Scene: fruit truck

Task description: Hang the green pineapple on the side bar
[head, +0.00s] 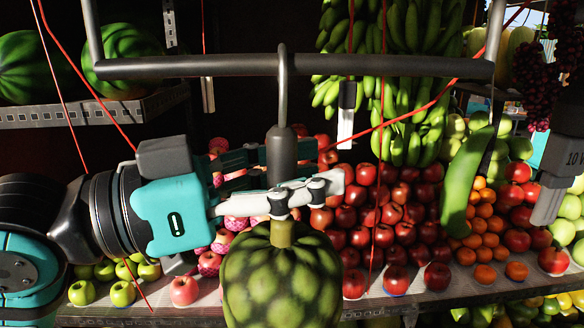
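The green pineapple (284,280), a round, scaly green fruit with a short brown stem, is at the bottom centre of the head view, its lower end cut off. Above its stem is a dark cylindrical holder with a grey hook (283,100). The hook's curved top reaches just above the dark horizontal side bar (200,66) and crosses it; whether it bears on the bar is unclear. My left gripper (318,168) comes in from the left, its fingers closed around the holder, one in front and one behind.
Red apples (375,215) and oranges (482,225) lie on the shelf behind. Bananas (400,85) hang beyond the bar. Watermelons (122,55) sit at upper left. Red cords (420,108) cross the view. A grey-and-black hanging object (550,195) is at the right edge.

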